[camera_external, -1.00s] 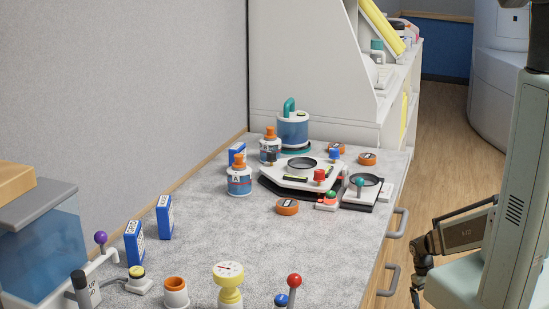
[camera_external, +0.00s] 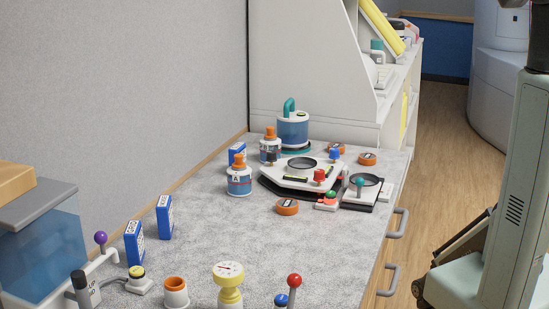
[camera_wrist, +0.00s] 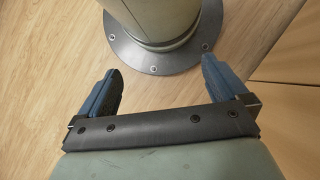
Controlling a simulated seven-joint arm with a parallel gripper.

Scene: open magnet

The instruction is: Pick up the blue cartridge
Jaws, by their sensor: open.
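Several blue boxes with white labels are on the grey speckled counter in the external view: two stand at the left (camera_external: 135,243) (camera_external: 164,217), and one (camera_external: 237,153) is farther back, partly hidden by a bottle. A blue canister with a teal handle (camera_external: 293,130) stands at the back. I cannot tell which of these is the cartridge. My gripper (camera_wrist: 160,66) is open and empty in the wrist view, its two blue-black fingers spread over wood floor beside my base. No blue box or canister shows there. In the external view my gripper is mostly hidden at the lower right, off the counter.
The counter (camera_external: 300,240) has a clear middle. White bottles (camera_external: 239,180), a white device (camera_external: 300,172) and orange discs (camera_external: 287,207) crowd its back. A gauge (camera_external: 228,275) and a red-knobbed lever (camera_external: 294,284) stand in front. Grey handles (camera_external: 397,222) jut from its right side.

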